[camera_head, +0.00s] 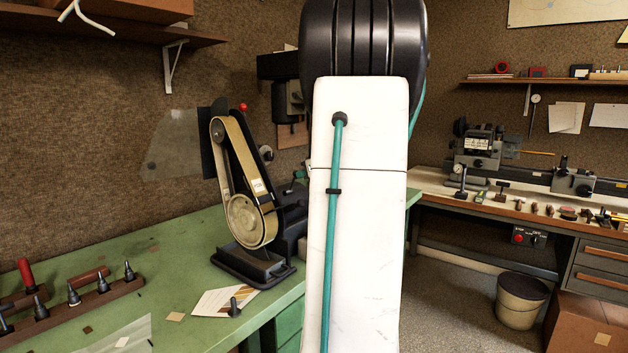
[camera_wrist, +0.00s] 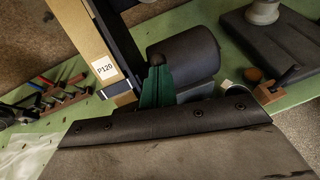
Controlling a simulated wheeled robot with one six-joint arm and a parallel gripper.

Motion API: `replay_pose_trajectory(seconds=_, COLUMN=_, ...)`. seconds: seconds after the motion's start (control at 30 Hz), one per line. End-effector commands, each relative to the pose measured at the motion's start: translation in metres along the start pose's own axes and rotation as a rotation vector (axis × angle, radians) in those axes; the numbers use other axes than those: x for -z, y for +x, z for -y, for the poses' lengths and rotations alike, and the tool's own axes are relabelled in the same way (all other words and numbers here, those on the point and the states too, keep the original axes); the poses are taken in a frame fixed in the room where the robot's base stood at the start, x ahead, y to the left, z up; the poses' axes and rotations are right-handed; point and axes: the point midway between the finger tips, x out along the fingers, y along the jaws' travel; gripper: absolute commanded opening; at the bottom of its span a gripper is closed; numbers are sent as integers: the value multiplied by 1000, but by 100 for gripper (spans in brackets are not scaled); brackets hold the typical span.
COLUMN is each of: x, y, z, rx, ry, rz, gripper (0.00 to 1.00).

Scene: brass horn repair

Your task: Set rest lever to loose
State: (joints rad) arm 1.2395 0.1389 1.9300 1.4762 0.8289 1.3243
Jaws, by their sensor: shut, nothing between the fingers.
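The belt grinder (camera_head: 245,195) stands on the green bench, left of my arm in the head view. It has a tan belt, a round wheel and a red knob (camera_head: 242,107) on top. In the wrist view its belt (camera_wrist: 88,40) carries a P120 label, with a dark cylinder (camera_wrist: 185,58) beside it. My gripper (camera_wrist: 156,62) shows as green fingers with dark tips, shut and empty, in front of the grinder.
A wooden rack (camera_head: 85,297) with several tools and a card (camera_head: 222,302) lie on the green bench (camera_head: 190,245). A small wooden block (camera_wrist: 268,92) with a dark handle is at right in the wrist view. A bucket (camera_head: 521,300) stands on the floor.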

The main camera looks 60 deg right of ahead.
Motion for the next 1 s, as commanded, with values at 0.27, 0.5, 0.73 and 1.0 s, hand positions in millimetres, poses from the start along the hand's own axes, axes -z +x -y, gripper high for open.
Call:
replay_pose_trajectory(seconds=0.27, x=-11, y=9, z=-10, rx=-10, ry=-4, rz=1, gripper=0)
replay_pose_trajectory(seconds=0.5, x=-14, y=10, z=-11, rx=-11, ry=-4, rz=1, gripper=0)
replay_pose_trajectory(seconds=0.73, x=-14, y=11, z=-11, rx=-11, ry=-4, rz=1, gripper=0)
replay_pose_trajectory(seconds=1.0, x=-13, y=9, z=-12, rx=-12, ry=-4, rz=1, gripper=0)
